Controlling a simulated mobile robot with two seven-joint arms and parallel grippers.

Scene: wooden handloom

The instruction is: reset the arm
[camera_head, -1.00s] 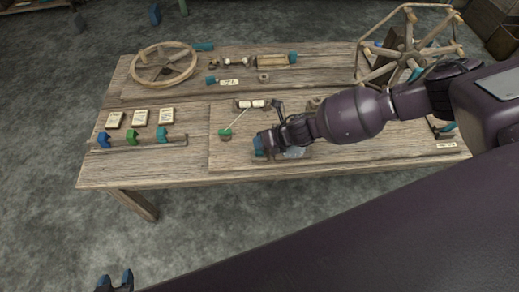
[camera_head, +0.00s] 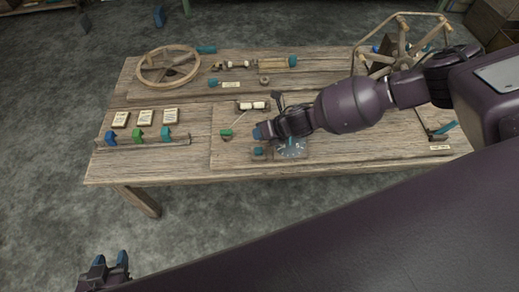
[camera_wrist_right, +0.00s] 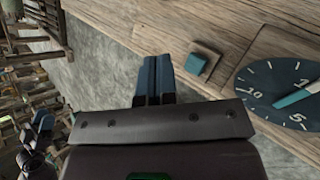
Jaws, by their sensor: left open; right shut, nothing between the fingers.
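My right arm reaches in from the right over the table. Its gripper (camera_head: 260,132) hangs above the board, just behind a round dark dial (camera_head: 292,151) and a small teal block (camera_head: 258,152). In the right wrist view its blue fingers (camera_wrist_right: 154,76) are together with nothing between them. The teal block (camera_wrist_right: 197,64) and the numbered dial (camera_wrist_right: 280,88) with its pale pointer lie to their right, apart from them. My left gripper (camera_head: 106,268) is open and empty at the lower left, off the table's front edge.
The wooden table (camera_head: 165,180) carries a wooden wheel (camera_head: 168,65), several cards (camera_head: 146,117), a rail with blue, green and teal hooks (camera_head: 139,136), a green block (camera_head: 226,134), a white spool (camera_head: 252,105) and a spoked reel (camera_head: 402,47). The floor at left is clear.

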